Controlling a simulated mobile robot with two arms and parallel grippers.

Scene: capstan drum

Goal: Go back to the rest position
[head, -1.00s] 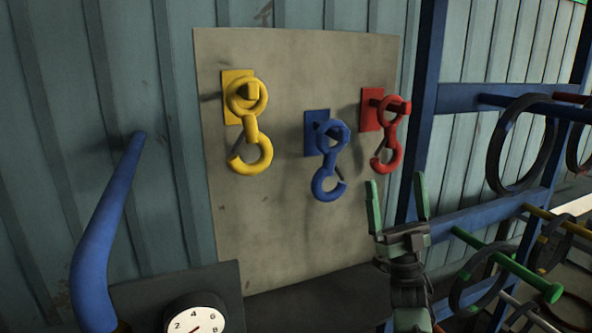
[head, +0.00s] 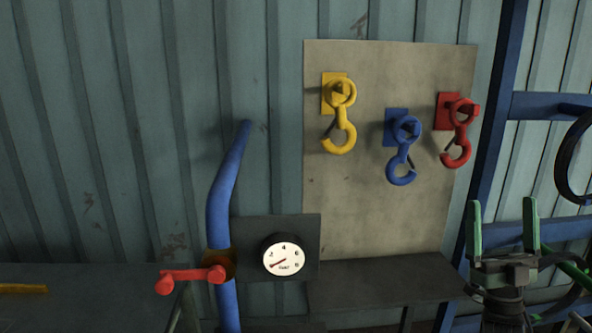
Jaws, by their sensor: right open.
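My right gripper (head: 502,232) is at the lower right of the head view, its two green fingers pointing up and spread apart, with nothing between them. It is in front of the blue rack, below and to the right of the hook board, apart from the hooks. A yellow hook (head: 341,128), a blue hook (head: 402,157) and a red hook (head: 457,139) each hang on a peg of matching colour on the grey board (head: 350,220). My left gripper is not in view.
A blue curved pipe (head: 222,190) with a red-handled valve (head: 190,277) stands left of a round gauge (head: 284,256). A dark bench (head: 380,278) is under the board. A blue rack (head: 497,110) with a black ring (head: 572,165) is at the right.

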